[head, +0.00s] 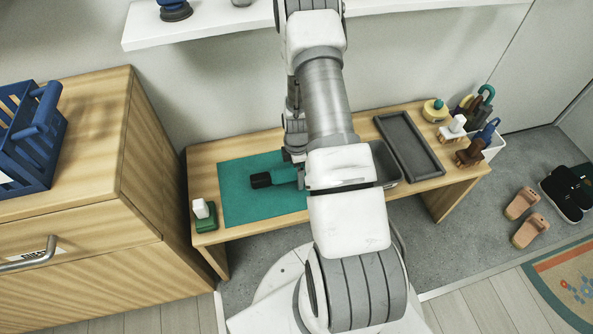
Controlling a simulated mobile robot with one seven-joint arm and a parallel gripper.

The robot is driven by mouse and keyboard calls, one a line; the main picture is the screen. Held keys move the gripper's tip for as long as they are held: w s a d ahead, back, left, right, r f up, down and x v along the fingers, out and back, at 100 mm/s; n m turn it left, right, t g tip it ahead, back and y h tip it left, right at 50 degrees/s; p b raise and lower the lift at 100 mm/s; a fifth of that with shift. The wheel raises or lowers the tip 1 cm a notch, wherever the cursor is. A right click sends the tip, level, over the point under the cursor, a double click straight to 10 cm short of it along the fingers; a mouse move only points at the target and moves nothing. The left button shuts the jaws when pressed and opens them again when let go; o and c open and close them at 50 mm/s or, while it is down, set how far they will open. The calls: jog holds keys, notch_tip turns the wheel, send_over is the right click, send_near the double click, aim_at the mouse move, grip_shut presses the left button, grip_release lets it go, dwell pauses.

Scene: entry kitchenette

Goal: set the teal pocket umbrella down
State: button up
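The teal pocket umbrella (286,175) shows in the head view over the right part of the teal mat (240,205), with its black end (261,180) pointing left. Its right end is hidden behind my arm. My gripper (299,174) is at that right end, mostly covered by my own arm links. I cannot see its fingertips clearly, nor whether they are closed around the umbrella. I cannot tell whether the umbrella touches the mat or is held just above it.
The wooden bench (290,225) also bears a dark tray (408,145), a grey bin (385,163), a green-and-white brush (203,214) and a yellow-green round container (435,110). Wooden-handled brushes (470,152) and an umbrella holder (493,140) crowd the right end. A wooden cabinet (85,200) stands left.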

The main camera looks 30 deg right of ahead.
jog(key=shift+r, duration=0.1)
notch_tip(320, 180, up, 12)
jog(key=p, duration=0.4)
jog(key=w+a+r+m+t, duration=0.1)
jog(key=a+r+m, duration=0.2)
jog(key=r, duration=1)
notch_tip(320, 180, up, 12)
jog(key=m+t, duration=0.2)
jog(key=m, duration=0.2)
send_over(285, 168)
jog(key=s+a, duration=0.3)
jog(key=a, duration=0.2)
jog(key=s+a+r+m+t, duration=0.1)
jog(key=s+a+r+m, duration=0.3)
jog(key=s+r, duration=0.2)
jog(key=s+a+r+m+t, duration=0.1)
jog(key=s+a+r+m, duration=0.2)
jog(key=s+r, duration=0.4)
jog(key=s+a, duration=0.1)
jog(key=s, duration=0.1)
jog(key=shift+s+m+t, duration=0.3)
jog(key=shift+s+m, duration=0.1)
jog(key=shift+p, duration=0.3)
notch_tip(285, 168, up, 18)
jog(key=p, duration=1.8)
jog(key=shift+r, duration=0.2)
